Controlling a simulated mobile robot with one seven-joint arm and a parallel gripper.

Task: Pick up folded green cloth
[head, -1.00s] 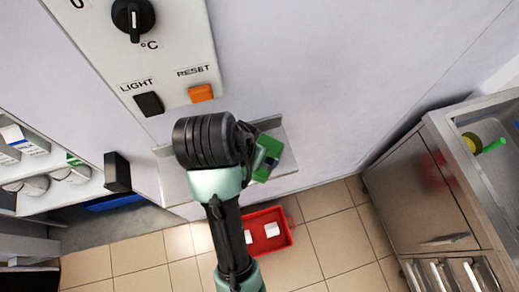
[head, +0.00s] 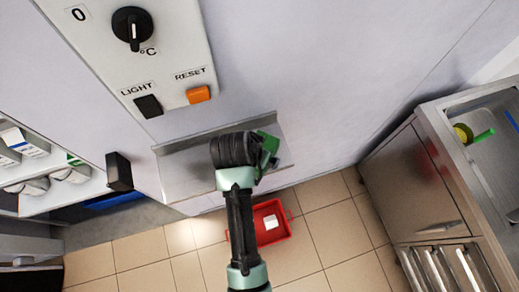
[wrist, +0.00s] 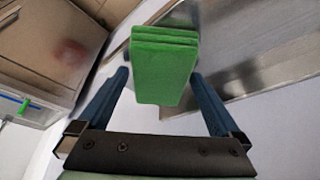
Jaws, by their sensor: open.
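The folded green cloth (wrist: 165,70) shows in the wrist view as a thick layered stack, between the two blue fingers of my gripper (wrist: 160,82). The fingers are open, one on each side, with a visible gap on both sides. In the head view the cloth (head: 268,144) is partly hidden behind my wrist, at the right part of a metal shelf (head: 185,170) on the wall. I cannot tell whether the cloth touches the gripper's palm.
Above the shelf is a control panel with a black knob (head: 133,28), a black LIGHT switch (head: 148,106) and an orange RESET switch (head: 199,95). A red crate (head: 284,232) stands on the tiled floor. A metal sink cabinet (head: 405,185) is at the right.

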